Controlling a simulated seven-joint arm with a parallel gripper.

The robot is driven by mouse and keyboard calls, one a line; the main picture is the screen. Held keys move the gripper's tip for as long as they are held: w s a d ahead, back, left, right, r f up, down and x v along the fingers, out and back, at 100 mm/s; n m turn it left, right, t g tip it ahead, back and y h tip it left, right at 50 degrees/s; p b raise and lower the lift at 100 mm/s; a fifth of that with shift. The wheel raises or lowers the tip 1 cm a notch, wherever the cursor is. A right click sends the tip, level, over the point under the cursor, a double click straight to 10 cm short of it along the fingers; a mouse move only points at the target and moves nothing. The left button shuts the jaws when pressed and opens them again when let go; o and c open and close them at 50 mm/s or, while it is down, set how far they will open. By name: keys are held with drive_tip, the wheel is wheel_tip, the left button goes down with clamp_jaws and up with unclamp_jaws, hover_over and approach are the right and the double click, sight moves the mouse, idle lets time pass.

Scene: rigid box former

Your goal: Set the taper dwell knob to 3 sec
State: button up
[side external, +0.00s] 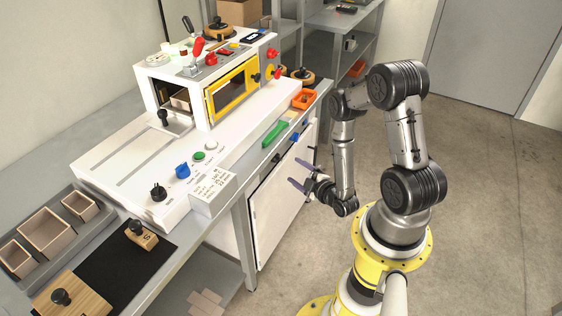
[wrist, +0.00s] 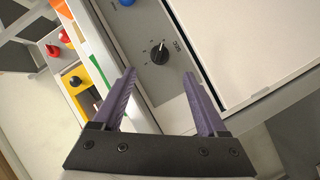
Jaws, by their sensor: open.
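A round black knob (wrist: 159,54) with tick marks around it and a light pointer line sits on a grey panel in the wrist view. Its pointer is towards the picture's top, slightly right. Small lettering beside it seems to read "SEC"; the numbers are too small to read. In the side view it appears to be the small dark knob (side external: 276,158) under the bench's front edge. My gripper (side external: 296,173) is open and empty in front of that panel, apart from the knob. In the wrist view, my fingers (wrist: 158,78) are spread, with the knob beyond their tips.
A blue knob (wrist: 127,2) sits on the same panel. A large white door (side external: 278,205) lies beside it. Open floor surrounds my arm.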

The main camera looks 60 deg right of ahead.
sight(277, 158)
drive_tip(key=x, duration=0.9)
drive_tip(key=shift+w+d, duration=0.2)
drive_tip(key=shift+w, duration=0.1)
drive_tip(key=shift+f, duration=0.1)
clamp_jaws()
